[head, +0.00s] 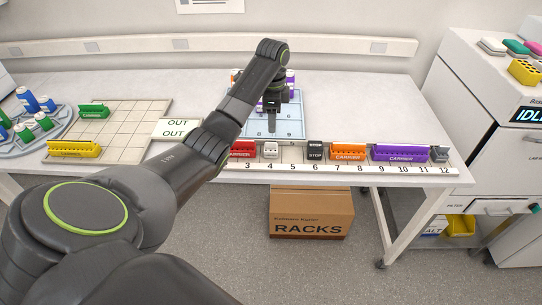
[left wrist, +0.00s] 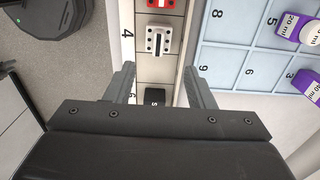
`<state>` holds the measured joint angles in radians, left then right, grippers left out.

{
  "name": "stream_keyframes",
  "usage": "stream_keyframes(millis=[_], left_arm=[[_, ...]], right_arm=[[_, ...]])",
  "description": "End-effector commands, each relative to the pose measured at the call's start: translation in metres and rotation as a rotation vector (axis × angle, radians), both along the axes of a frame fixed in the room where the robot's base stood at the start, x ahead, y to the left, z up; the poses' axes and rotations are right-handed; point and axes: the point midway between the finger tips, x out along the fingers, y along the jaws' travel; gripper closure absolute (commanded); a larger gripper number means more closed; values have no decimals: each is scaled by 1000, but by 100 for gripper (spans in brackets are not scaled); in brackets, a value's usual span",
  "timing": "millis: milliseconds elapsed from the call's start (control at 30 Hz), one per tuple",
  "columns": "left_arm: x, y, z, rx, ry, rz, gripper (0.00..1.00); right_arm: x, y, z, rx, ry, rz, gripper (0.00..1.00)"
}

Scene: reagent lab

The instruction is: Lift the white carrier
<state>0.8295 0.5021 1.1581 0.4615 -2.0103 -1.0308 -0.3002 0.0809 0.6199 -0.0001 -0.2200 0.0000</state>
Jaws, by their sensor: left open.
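The small white carrier (head: 270,149) sits at slot 4 of the numbered strip along the table's front edge, between the red carrier and the black stop block. It also shows in the left wrist view (left wrist: 158,41), upright on the strip and ahead of the fingertips. My left gripper (head: 272,122) is over the blue grid mat, just behind the white carrier in the head view. In the left wrist view its two fingers (left wrist: 158,80) are wide apart with nothing between them. My right gripper is not in view.
A red carrier (head: 241,149) stands left of the white one, a black stop block (head: 315,150) right. Orange (head: 348,151) and purple (head: 400,153) carriers stand farther right. Vials stand on the blue mat (head: 300,104). The beige grid pad (head: 130,125) holds green and yellow carriers.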

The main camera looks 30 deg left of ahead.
Motion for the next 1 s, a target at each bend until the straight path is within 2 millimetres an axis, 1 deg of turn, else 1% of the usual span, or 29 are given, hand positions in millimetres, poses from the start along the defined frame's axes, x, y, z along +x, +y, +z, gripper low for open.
stream_keyframes(millis=[33, 167, 300, 367, 400, 567, 733, 833, 900, 1000], left_arm=[[0, 0, -12, 0, 0, 0, 51], [0, 0, -27, 0, 0, 0, 51], [0, 0, -49, 0, 0, 0, 51], [-1, 0, -52, -2, 5, 0, 51], [-1, 0, -58, -1, 4, 0, 51], [-2, 1, -71, -1, 4, 1, 51], [-6, 2, -96, -1, 5, 0, 51], [-5, 2, -110, -1, 3, 1, 51], [-5, 2, -115, -1, 1, 1, 51], [-5, 2, -118, 1, 1, 0, 51]], right_arm=[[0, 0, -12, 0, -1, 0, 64], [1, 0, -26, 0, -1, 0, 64], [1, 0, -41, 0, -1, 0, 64], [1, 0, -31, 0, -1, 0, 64], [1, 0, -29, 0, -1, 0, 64], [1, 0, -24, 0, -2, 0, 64], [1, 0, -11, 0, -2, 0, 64], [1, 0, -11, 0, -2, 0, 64], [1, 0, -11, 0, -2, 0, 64], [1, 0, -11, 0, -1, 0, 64]])
